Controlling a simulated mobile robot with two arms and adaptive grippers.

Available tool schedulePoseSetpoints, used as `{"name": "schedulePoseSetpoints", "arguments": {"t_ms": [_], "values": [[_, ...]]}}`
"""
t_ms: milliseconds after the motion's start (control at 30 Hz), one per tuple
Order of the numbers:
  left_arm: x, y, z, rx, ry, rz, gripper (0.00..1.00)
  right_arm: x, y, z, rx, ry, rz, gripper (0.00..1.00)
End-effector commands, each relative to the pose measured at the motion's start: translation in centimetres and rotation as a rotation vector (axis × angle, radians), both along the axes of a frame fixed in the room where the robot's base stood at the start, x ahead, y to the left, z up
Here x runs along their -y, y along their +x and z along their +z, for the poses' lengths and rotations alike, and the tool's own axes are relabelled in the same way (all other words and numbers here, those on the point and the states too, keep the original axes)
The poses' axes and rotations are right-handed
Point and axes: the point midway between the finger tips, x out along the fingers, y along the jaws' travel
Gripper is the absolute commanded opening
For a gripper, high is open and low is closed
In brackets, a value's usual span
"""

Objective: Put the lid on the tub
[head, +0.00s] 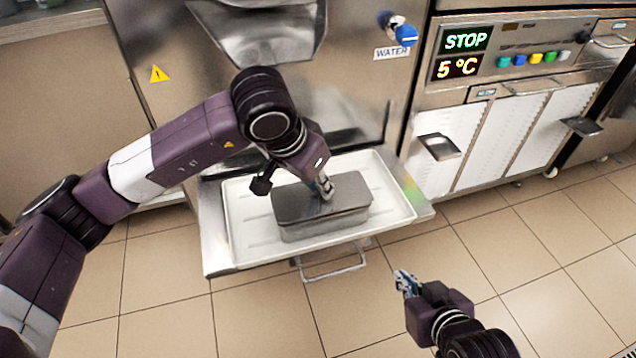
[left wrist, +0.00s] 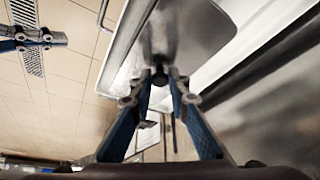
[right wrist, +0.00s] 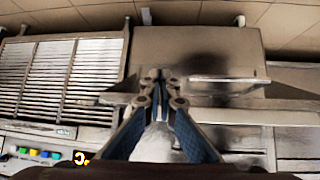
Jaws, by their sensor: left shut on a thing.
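The grey metal tub (head: 325,229) stands on the white tray under the machine's spout. The flat metal lid (head: 352,190) is over the tub's top, roughly lined up with it; I cannot tell whether it touches the rim all round. My left gripper (head: 326,190) is above the lid, shut on its small dark knob (left wrist: 158,76). The lid (left wrist: 192,35) fills the upper middle of the left wrist view. The tub's inside is hidden. My right gripper (head: 402,280) is away from the tub, to its lower right, empty, with its fingertips (right wrist: 159,78) together.
The white tray (head: 243,238) sits on a metal shelf, with a bar handle (head: 335,273) below. The spout (head: 262,35) hangs behind the tub. A machine with a lit panel (head: 463,54) and white louvred doors stands at right. The tiled floor is clear.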

Motion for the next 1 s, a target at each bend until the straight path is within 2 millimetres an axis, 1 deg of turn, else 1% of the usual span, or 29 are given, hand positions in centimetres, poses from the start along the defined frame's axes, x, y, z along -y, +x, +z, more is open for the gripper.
{"name": "schedulePoseSetpoints", "arguments": {"t_ms": [1000], "values": [[0.0, -0.1, 0.0, 0.000, 0.000, 0.012, 0.00, -0.6, 1.5, 1.4, 0.087, 0.019, 0.008, 0.00]]}}
